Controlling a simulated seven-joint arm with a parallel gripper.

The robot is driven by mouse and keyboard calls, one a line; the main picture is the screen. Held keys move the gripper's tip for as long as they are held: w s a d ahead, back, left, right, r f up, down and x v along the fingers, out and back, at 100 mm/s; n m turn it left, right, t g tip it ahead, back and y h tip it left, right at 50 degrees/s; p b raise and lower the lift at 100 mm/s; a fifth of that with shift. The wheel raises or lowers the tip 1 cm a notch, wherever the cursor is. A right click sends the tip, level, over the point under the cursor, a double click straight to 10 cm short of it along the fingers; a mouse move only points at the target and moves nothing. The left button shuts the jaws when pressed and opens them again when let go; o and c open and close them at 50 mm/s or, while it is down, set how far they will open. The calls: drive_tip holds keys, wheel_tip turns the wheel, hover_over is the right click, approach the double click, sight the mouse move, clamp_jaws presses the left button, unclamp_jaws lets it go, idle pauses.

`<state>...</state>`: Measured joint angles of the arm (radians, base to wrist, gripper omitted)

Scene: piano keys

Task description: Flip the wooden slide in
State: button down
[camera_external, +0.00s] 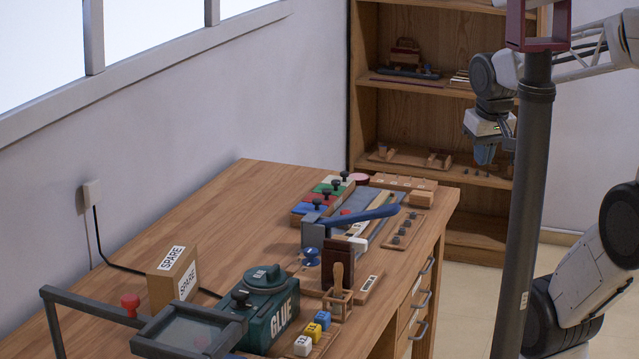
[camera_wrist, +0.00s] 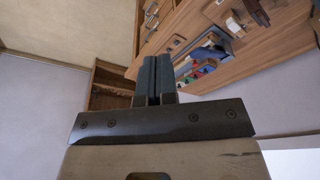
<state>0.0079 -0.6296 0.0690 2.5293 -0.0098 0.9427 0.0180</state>
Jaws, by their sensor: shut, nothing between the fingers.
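My gripper (camera_external: 484,155) hangs in the air at the right in the external view, beyond the table's right edge and in front of the bookshelf. In the wrist view its two dark fingers (camera_wrist: 155,75) are together, with nothing held. On the table, a dark brown upright wooden piece (camera_external: 336,258) stands in the middle, with a light wooden handle-like part at a small wooden frame (camera_external: 338,302) in front of it. I cannot tell for certain which wooden part is the slide. My gripper is well apart from all of these.
The wooden table (camera_external: 205,225) holds a green glue box (camera_external: 268,318), a spare carton (camera_external: 172,277), a blue-handled lever (camera_external: 365,216), coloured blocks and wooden trays. A dark grey post (camera_external: 525,200) stands at the right. The bookshelf (camera_external: 362,100) stands behind. The air above the table is largely free.

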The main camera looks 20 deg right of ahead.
idle(0.4)
drive_tip(key=w+a+m+g, duration=0.2)
drive_tip(key=w+g, duration=0.1)
drive_tip(key=w, duration=2.5)
drive_tip(key=w+a+f+g, duration=0.1)
drive_tip(key=w+f, duration=0.4)
drive_tip(key=w, duration=0.3)
drive_tip(key=w+a+f+m+g, duration=0.1)
drive_tip(key=w+a+f, duration=0.1)
drive_tip(key=w+f, duration=0.4)
drive_tip(key=w+a+f+g+y, duration=0.1)
drive_tip(key=w+f, duration=0.4)
drive_tip(key=w, duration=0.6)
drive_tip(key=shift+w+a+f, duration=0.15)
drive_tip(key=shift+w+f, duration=0.1)
drive_tip(key=shift+w, duration=0.1)
drive_tip(key=shift+f, duration=0.15)
